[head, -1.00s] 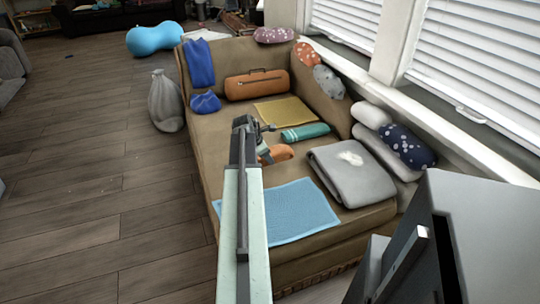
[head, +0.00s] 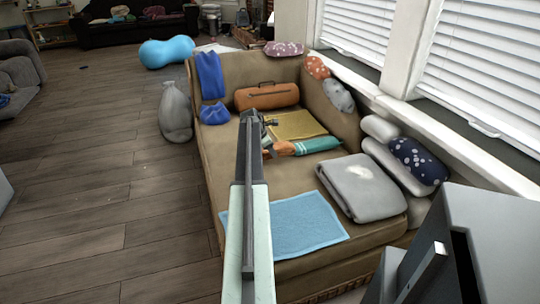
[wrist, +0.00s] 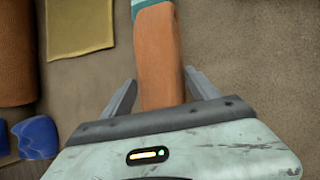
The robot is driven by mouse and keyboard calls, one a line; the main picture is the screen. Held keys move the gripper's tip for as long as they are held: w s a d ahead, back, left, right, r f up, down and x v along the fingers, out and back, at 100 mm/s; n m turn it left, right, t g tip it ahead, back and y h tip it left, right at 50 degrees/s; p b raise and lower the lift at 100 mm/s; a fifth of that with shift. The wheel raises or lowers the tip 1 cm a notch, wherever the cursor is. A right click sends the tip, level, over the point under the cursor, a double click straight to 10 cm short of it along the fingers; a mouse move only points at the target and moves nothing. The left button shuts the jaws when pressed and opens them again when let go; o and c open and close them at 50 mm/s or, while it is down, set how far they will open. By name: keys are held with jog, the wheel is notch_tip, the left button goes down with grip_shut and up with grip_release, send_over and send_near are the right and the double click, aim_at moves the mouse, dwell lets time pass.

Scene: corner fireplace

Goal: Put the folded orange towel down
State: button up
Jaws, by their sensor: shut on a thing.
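My gripper (head: 270,142) is out over the sofa seat (head: 240,180), shut on the folded orange towel (head: 284,149). In the wrist view the orange towel (wrist: 160,60) runs lengthwise between the two fingers (wrist: 160,92), and its near end is hidden by the gripper body. In the head view my arm and gripper hide part of it. Its far end lies close to the teal roll (head: 312,145), which also shows at the top of the wrist view (wrist: 145,4). I cannot tell whether the towel touches the seat.
A yellow cloth (head: 292,125) lies behind, and an orange bag (head: 266,96) stands at the sofa back. A grey folded blanket (head: 362,187) and a light blue mat (head: 305,225) lie nearer. Bare seat shows between the mat and the teal roll.

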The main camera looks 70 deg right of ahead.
jog(key=shift+f+b, duration=2)
jog(key=shift+r, duration=0.25)
jog(key=o, duration=1.6)
jog(key=shift+f, duration=0.1)
jog(key=shift+a+r+p, duration=0.15)
jog(key=shift+r+p, duration=0.3)
jog(key=shift+p, duration=0.15)
jog(key=p+v, duration=0.9)
jog(key=v, duration=0.2)
jog(key=shift+p, duration=0.3)
